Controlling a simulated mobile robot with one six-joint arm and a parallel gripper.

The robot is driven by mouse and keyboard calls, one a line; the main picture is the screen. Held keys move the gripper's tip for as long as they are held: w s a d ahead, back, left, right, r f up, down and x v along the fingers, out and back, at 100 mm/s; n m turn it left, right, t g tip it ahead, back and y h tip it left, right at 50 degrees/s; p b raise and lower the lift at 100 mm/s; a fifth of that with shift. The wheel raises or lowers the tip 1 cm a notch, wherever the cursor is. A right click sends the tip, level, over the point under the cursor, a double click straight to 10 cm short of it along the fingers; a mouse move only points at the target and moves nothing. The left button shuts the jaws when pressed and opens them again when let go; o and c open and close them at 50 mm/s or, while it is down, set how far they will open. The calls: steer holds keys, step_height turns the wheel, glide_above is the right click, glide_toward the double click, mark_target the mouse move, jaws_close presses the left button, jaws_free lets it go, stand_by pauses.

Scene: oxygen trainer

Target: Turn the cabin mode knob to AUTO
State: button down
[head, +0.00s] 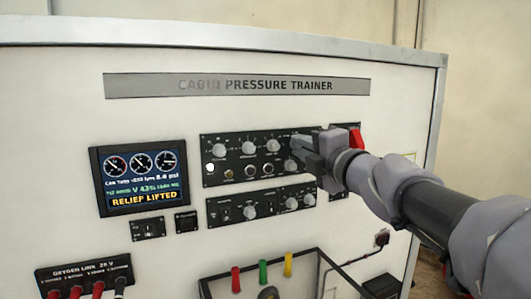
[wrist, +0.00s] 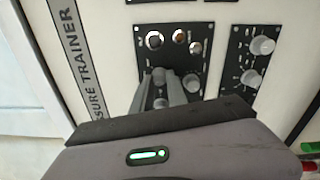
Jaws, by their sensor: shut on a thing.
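The upper black control panel (head: 232,176) carries several round light-grey knobs and small indicators. My gripper (head: 302,146) is at the right end of its upper row. In the wrist view my gripper (wrist: 162,80) has its two fingers close together around a knob, which I take to be the cabin mode knob; the fingers mostly hide it. Another knob (wrist: 191,82) sits right beside the fingers. The labels are too small to read, so I cannot tell which position the knob points to.
A screen (head: 140,180) at left shows dials and "RELIEF LIFTED". A lower panel (head: 238,212) with knobs lies close below the gripper. A red part (head: 355,137) is just right of my gripper. Coloured handles (head: 262,274) and red plugs (head: 98,290) are lower down.

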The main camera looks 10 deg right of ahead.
steer(key=shift+r+n, duration=0.15)
steer(key=shift+n, duration=0.55)
steer(key=c, duration=1.3)
jaws_free()
steer(key=shift+w, duration=0.1)
steer(key=v, duration=1.7)
steer(key=shift+s+d, duration=0.15)
steer(key=shift+s, duration=0.1)
steer(key=shift+f, duration=0.25)
